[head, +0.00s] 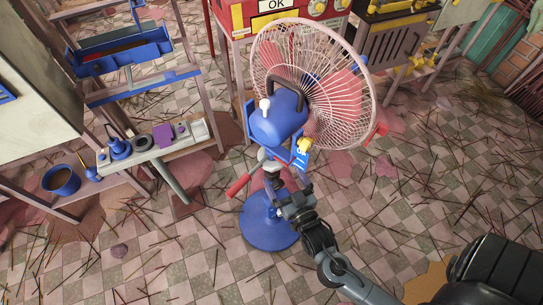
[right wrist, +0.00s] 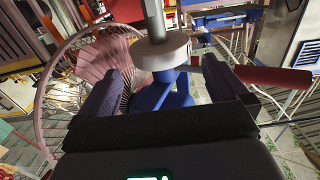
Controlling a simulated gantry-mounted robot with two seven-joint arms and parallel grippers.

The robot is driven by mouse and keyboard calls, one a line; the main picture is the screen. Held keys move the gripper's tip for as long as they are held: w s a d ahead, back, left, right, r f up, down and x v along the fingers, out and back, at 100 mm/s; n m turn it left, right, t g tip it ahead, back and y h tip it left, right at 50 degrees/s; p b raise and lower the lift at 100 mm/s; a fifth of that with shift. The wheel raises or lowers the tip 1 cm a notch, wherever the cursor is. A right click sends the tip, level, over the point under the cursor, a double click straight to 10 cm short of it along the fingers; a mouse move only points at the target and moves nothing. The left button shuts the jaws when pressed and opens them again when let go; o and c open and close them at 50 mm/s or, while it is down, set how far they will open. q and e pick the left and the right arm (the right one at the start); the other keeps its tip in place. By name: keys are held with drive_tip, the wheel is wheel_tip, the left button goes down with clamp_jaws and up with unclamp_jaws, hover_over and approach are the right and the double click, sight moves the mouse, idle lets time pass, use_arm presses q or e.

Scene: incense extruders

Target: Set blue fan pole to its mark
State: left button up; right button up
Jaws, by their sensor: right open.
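The fan (head: 277,118) stands upright on the tiled floor, with a blue motor housing, a pink wire cage (head: 335,80) and a round blue base (head: 266,222). Its pole (head: 270,170) is partly hidden by the housing and my gripper. A red handle (head: 238,185) sticks out to the left; it also shows in the right wrist view (right wrist: 272,78). My right gripper (head: 284,196) is at the pole, low above the base. In the right wrist view its open jaws (right wrist: 165,85) lie either side of the grey-and-blue pole (right wrist: 154,20); contact cannot be told. I cannot pick out the mark with certainty.
A workbench with small tools (head: 155,145) and a blue cup (head: 61,180) are at the left. A red and yellow machine (head: 250,18) stands behind the fan. Thin sticks and reddish patches litter the floor. An orange patch (head: 428,284) lies at the lower right, where the floor is fairly open.

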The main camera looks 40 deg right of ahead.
sight(274, 160)
drive_tip(key=b+x, duration=0.3)
drive_tip(key=x, duration=0.5)
drive_tip(key=shift+f, duration=0.15)
drive_tip(key=shift+w+d+b, duration=0.15)
drive_tip(key=shift+w+b, duration=0.35)
drive_tip(key=shift+w, duration=0.15)
drive_tip(key=c, duration=1.1)
drive_tip(key=shift+r+p, duration=0.6)
wheel_tip(274, 160, up, 9)
drive_tip(key=p, duration=1)
drive_tip(key=shift+f, duration=0.35)
drive_tip(key=o, duration=1.1)
drive_tip(key=shift+f, duration=0.1)
